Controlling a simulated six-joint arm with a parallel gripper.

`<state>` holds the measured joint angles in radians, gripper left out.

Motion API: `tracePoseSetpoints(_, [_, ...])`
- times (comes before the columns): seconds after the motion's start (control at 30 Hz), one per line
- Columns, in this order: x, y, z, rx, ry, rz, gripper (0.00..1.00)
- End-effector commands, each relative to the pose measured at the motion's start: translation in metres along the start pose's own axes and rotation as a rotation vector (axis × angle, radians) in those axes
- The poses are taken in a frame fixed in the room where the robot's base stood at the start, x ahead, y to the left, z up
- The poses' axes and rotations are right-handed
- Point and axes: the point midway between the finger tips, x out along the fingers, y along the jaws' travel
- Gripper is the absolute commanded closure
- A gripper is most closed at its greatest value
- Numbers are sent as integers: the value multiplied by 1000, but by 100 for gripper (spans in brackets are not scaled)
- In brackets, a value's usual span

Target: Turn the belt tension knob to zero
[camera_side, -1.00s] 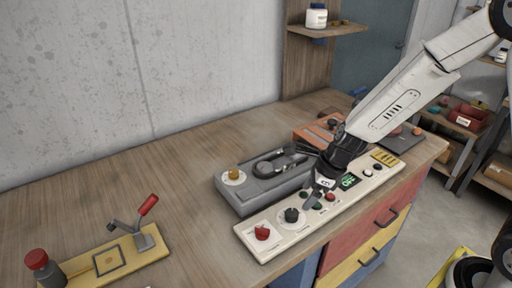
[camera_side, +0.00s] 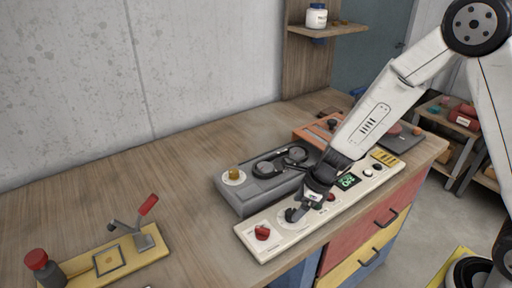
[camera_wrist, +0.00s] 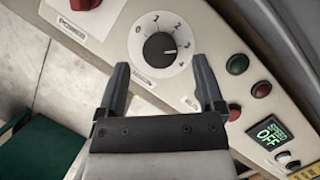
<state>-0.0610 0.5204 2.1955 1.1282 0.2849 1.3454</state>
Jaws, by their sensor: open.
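A black knob (camera_wrist: 158,46) sits in a round white dial (camera_wrist: 143,68) numbered 0 to 4 on the cream control panel (camera_side: 265,251). Its pointer seems to face right, near 3; 0 is at the upper left. My gripper (camera_wrist: 160,62) is open, its two fingers just short of the knob's sides in the wrist view, and holds nothing. In the side view my gripper (camera_side: 297,213) is low over this dial and hides much of the knob. Contact cannot be told.
A red knob (camera_side: 262,232) is left of the dial on the same panel. A lever stand (camera_side: 145,238) is far left. The table's middle is clear.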

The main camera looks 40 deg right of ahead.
Motion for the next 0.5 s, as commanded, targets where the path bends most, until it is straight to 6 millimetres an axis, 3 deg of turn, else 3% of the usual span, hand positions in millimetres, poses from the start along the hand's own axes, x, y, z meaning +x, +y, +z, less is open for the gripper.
tracePoseSetpoints(0.2, [18,0,0,-1,1,2,13])
tracePoseSetpoints(0.5, [28,0,0,-2,0,0,13])
